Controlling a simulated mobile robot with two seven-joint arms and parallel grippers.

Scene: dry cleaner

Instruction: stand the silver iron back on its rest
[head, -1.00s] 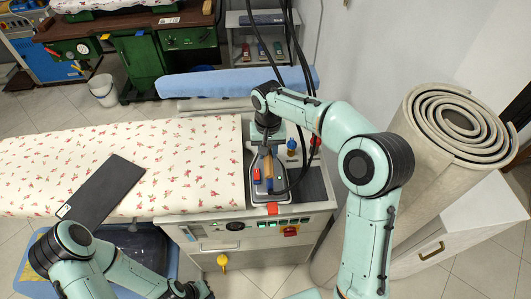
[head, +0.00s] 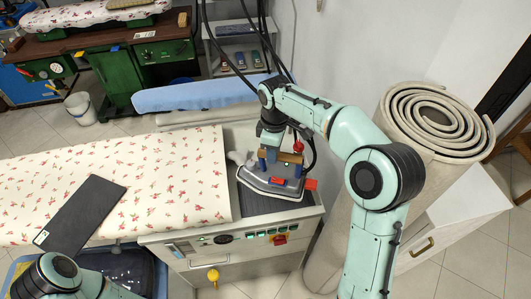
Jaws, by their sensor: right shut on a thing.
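The silver iron (head: 268,183) is at the right end of the ironing table, over the dark recessed metal surface (head: 262,206) beside the padded cover. It has a grey sole, blue posts and a wooden handle, with a red piece at its right end. My right gripper (head: 271,150) reaches down from above and is shut on the iron's handle; the fingertips are partly hidden. The iron lies roughly level, long side across the picture. I cannot tell whether it touches the surface. Only my left arm's links show at bottom left; its gripper is out of frame.
The flowered ironing cover (head: 150,180) carries a flat dark board (head: 80,212) at left. Hanging black cables (head: 262,40) and a red knob (head: 298,146) are close to the iron. A rolled carpet (head: 437,125) stands right of my arm.

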